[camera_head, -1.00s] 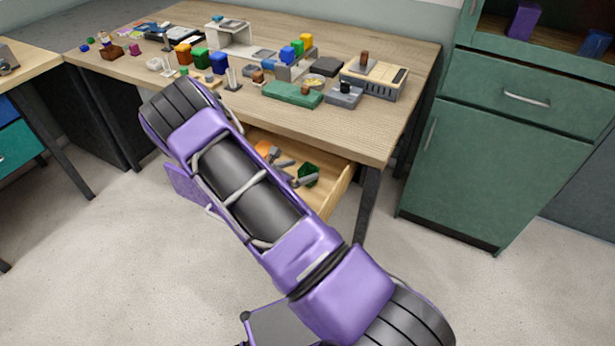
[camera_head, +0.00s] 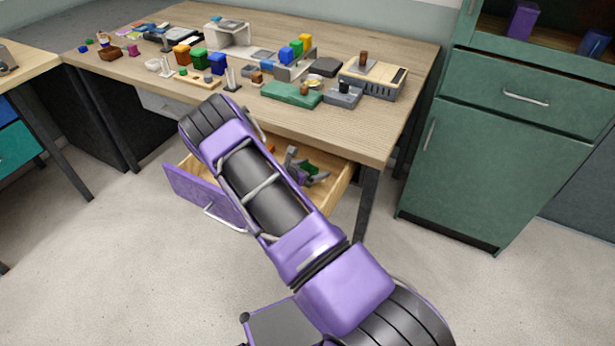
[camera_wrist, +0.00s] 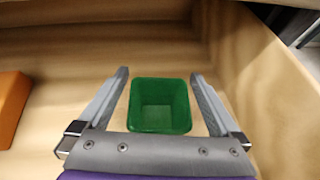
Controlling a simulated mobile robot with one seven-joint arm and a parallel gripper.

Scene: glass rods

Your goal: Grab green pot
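The green pot (camera_wrist: 160,128) is a small square open container inside the pulled-out wooden drawer. In the wrist view it sits between the two fingers of my gripper (camera_wrist: 163,84), with a narrow space showing on each side. My gripper is open around it. In the head view the green pot (camera_head: 309,167) is partly hidden by my gripper (camera_head: 303,172), which reaches down into the drawer. The pot appears upright in the wrist view.
The drawer (camera_head: 340,190) has a purple front with a handle and wooden walls close on the right. An orange block (camera_wrist: 10,108) lies left of the pot. The desk top (camera_head: 330,130) overhangs the drawer and holds many small items.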

